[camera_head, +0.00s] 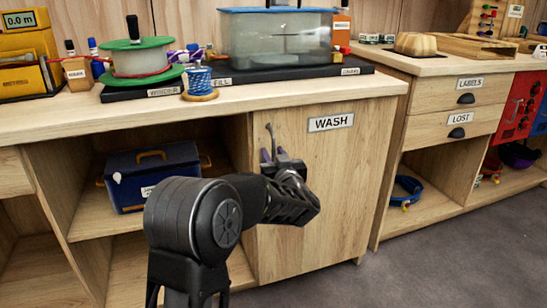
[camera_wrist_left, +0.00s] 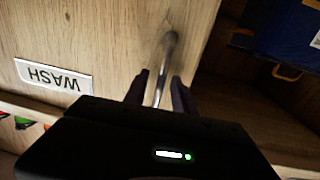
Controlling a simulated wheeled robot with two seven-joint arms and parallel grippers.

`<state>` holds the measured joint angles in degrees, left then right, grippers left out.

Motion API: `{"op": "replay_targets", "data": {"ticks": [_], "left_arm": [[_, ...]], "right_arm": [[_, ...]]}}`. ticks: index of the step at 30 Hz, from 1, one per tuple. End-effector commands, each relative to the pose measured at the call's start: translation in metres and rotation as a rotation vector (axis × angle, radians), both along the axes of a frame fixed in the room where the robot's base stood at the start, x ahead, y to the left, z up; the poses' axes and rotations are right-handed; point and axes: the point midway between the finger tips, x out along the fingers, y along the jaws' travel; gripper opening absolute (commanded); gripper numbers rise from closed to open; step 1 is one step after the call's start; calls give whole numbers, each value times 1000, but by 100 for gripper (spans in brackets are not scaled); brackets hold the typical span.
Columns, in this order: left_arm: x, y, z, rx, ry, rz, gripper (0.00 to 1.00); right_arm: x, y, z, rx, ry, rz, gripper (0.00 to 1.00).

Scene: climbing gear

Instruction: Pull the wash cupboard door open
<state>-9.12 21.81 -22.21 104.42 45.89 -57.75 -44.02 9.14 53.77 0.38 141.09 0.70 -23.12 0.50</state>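The wash cupboard door (camera_head: 345,185) is a pale wood panel with a white WASH label (camera_head: 331,122), and it looks shut. The label shows upside down in the left wrist view (camera_wrist_left: 53,76). A thin grey metal bar handle (camera_head: 271,140) stands upright near the door's left edge. In the left wrist view the handle (camera_wrist_left: 168,52) runs down between my fingertips. My left gripper (camera_head: 282,157) is open around the handle's lower part, with a gap visible on each side of the bar. My right gripper is not in view.
Left of the door is an open shelf with a blue box (camera_head: 150,180). The worktop (camera_head: 60,122) above holds a water tank (camera_head: 275,38) and a green spool (camera_head: 137,60). A drawer unit (camera_head: 440,135) stands to the right. Grey floor (camera_head: 450,265) in front of the door is clear.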

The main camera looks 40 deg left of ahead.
Motion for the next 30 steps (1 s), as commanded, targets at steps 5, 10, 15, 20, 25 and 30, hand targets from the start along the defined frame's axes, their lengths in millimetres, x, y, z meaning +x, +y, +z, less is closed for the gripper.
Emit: {"op": "replay_targets", "data": {"ticks": [5,10,15,20,25,30], "left_arm": [[0,0,0,0,0,0,32],[0,0,0,0,0,0,18],[0,0,0,0,0,0,4],[0,0,0,0,0,0,0],[0,0,0,0,0,0,0],[0,0,0,0,0,0,0]], "right_arm": [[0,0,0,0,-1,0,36],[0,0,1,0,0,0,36],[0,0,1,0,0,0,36],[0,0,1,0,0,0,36],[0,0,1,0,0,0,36],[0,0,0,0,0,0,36]]}}
